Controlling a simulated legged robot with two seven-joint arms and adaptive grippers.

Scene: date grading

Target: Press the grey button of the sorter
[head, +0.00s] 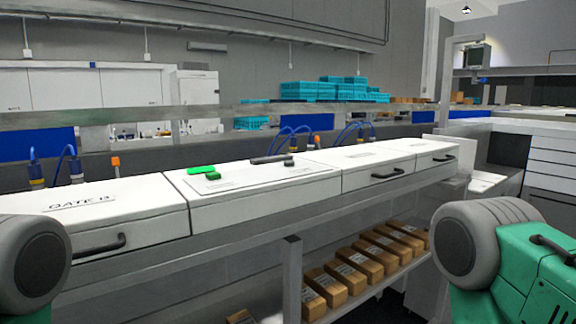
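The sorter (255,192) is a long row of white covers in the middle of the head view. On its raised middle panel lies a dark grey bar-shaped piece (270,159), with a small dark green-grey piece (288,163) at its right end. To their left on the same panel are a bright green piece (200,169) and a small darker green piece (212,176). I cannot tell which grey part is the button. Only upper parts of my arms show at the lower left and right edges. Neither gripper is in view.
Black handles (388,173) and blue cables (293,135) stick out from the sorter. Several cardboard boxes (350,276) stand on a shelf below its front edge. Teal crates (308,91) are stacked behind. The space above the middle panel is clear.

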